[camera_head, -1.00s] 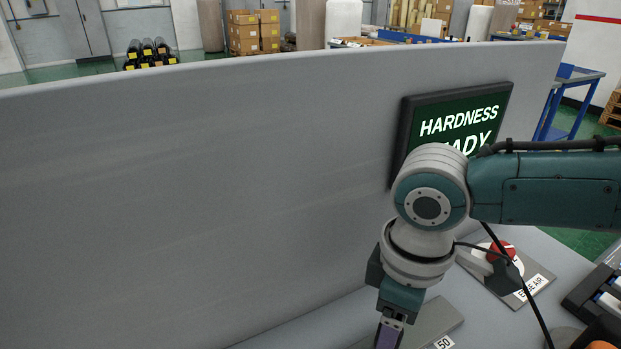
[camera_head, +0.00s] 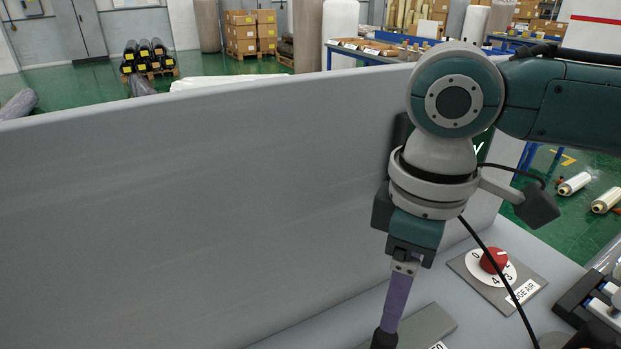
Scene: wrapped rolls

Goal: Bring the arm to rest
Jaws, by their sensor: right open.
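My right arm comes in from the right, in teal and grey, with its wrist bent downward. My right gripper (camera_head: 385,340) points down at the bottom centre, in front of the grey panel. It shows side-on, with a purple finger and a black tip at the picture's lower edge. It is open, and I see nothing held in it. My left gripper is not in view.
A tall grey panel (camera_head: 200,200) fills the left and middle. Its dark sign is mostly hidden behind my wrist. A red knob (camera_head: 494,260) on a numbered white dial sits right of the gripper. A grey plate (camera_head: 425,325) lies beside the fingertip. Rolls (camera_head: 574,184) lie on the green floor.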

